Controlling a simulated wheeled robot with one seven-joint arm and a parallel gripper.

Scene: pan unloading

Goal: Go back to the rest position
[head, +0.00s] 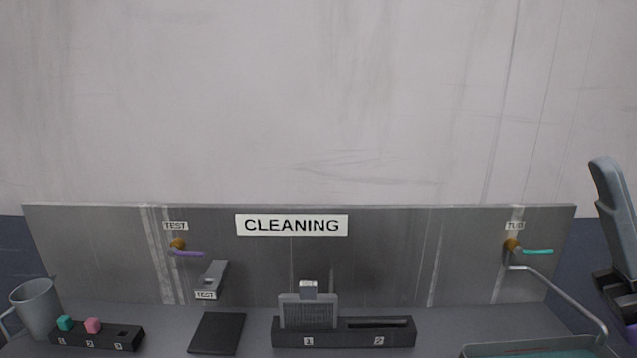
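The work surface shows a grey back panel (390,270) with a white sign reading CLEANING (292,225). In front of it, a black holder (362,335) has slots marked 1 and 2. A grey ribbed piece with a light block on top (309,312) stands upright at slot 1. Slot 2 looks empty.
At the left are a grey mug (38,308) and a black block (108,339) with a teal peg (65,323) and a pink peg (92,325). A dark pad (217,334) lies mid-left. A pipe (560,293) reaches over a teal-rimmed basin (530,346) at the right.

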